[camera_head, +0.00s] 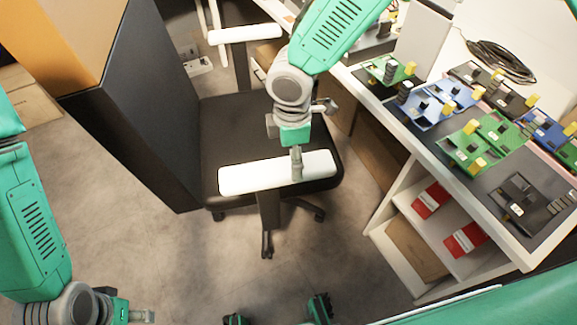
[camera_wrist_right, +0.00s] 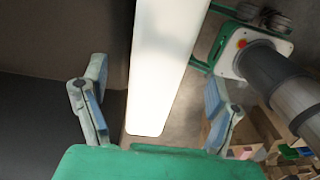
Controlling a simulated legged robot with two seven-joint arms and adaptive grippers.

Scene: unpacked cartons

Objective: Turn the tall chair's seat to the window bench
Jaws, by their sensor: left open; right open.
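The chair has a dark seat (camera_head: 235,120) and two white armrests. The near armrest (camera_head: 250,179) lies toward me and the far armrest (camera_head: 245,34) is at the top. My right gripper (camera_head: 296,163) is at the near armrest. In the right wrist view its open fingers (camera_wrist_right: 160,105) stand on either side of the white armrest (camera_wrist_right: 165,60), with gaps to both. My left gripper (camera_head: 142,316) is open and empty, low over the floor at the bottom left. A white bench (camera_head: 405,125) stands to the right of the chair.
Cartons (camera_head: 30,100) stand at the far left. The floor in front of the chair is clear.

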